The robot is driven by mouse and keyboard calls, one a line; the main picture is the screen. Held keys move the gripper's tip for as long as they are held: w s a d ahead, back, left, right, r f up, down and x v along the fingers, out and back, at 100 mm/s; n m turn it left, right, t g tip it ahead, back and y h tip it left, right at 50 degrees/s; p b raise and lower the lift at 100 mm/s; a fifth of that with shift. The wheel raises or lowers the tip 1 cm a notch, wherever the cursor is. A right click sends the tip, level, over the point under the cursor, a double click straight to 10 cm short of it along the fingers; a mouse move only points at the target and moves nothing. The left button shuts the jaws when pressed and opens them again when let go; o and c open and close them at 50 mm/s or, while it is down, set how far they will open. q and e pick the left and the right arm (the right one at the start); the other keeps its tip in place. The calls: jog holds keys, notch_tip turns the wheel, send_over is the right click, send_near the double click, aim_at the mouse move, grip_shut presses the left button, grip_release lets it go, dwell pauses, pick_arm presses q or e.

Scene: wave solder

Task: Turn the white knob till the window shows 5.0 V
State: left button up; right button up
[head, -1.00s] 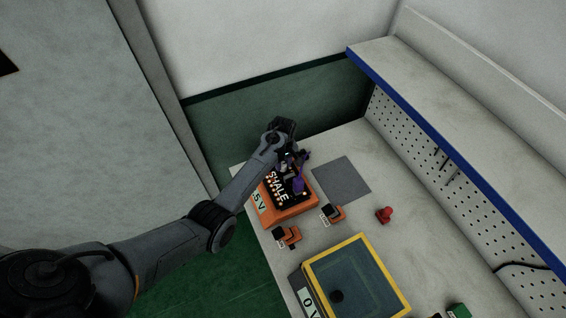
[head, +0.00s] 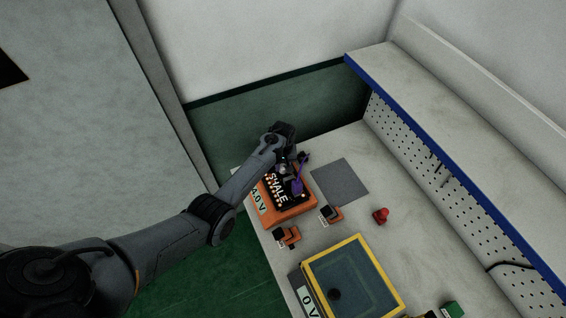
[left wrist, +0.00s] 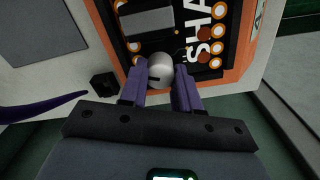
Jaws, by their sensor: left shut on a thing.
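The white knob (left wrist: 160,70) shows in the left wrist view, on the black face of an orange-edged device (left wrist: 244,62) lettered "SHA…". My left gripper (left wrist: 160,88) has its purple fingers on either side of the knob, closed on it. In the head view the device (head: 291,212) stands at the far left of the bench, and my left gripper (head: 287,168) reaches down onto it from the far side. The device's window (head: 259,201) seems to read 4.0 V. The knob is hard to make out there. My right gripper is in neither view.
A yellow-framed box (head: 394,281) with a "0 V" window stands nearer on the bench.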

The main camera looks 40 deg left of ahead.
aim_at(283, 166)
pick_arm(q)
jog(key=m+p, duration=0.1)
jog(key=m, duration=0.2)
jog(key=shift+r, duration=0.1)
jog(key=shift+m+p, duration=0.3)
jog(key=shift+m, duration=0.4)
jog(key=o, duration=1.1)
jog(key=shift+r+p, duration=1)
jog(key=shift+r, duration=4.35)
